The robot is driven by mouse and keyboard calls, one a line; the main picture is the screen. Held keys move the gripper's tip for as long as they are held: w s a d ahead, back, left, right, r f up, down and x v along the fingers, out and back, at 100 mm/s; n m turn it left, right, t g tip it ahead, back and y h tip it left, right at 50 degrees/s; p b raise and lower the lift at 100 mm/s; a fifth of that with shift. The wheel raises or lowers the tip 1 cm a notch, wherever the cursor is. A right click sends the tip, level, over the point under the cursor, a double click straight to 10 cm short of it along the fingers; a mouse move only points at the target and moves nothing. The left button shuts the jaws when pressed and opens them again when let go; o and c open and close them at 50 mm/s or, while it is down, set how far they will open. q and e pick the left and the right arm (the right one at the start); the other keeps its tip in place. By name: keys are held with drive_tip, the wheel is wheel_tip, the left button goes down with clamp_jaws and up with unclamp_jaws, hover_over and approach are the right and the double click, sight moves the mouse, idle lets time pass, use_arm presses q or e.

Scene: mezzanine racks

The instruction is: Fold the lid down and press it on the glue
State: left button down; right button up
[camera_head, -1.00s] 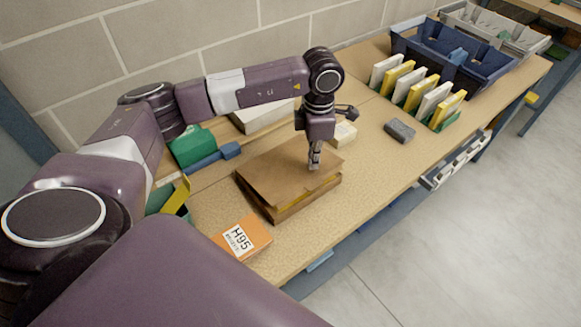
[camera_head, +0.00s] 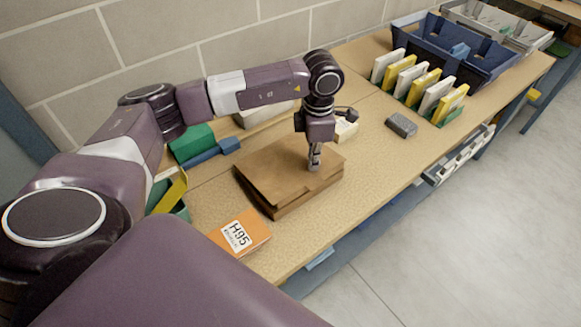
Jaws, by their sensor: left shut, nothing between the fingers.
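A brown cardboard box (camera_head: 278,178) lies on the wooden workbench near the middle of the head view. Its lid is down, lying nearly flat over the box, and no yellow shows at its front edge. My left gripper (camera_head: 314,166) is shut and empty, pointing straight down with its fingertips against the right part of the lid. Any glue is hidden under the lid. My right gripper is not in view.
A grey block (camera_head: 402,125), a rack of yellow and white pieces (camera_head: 421,90) and a dark blue crate (camera_head: 458,51) stand farther right.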

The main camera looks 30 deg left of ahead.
use_arm(q)
drive_tip(key=shift+f+b, duration=1.4)
drive_tip(key=shift+f, duration=0.5)
drive_tip(key=shift+r, duration=0.15)
wheel_tip(320, 180, up, 11)
drive_tip(key=p, duration=0.6)
drive_tip(key=shift+p, duration=0.3)
drive_tip(key=shift+r, duration=0.1)
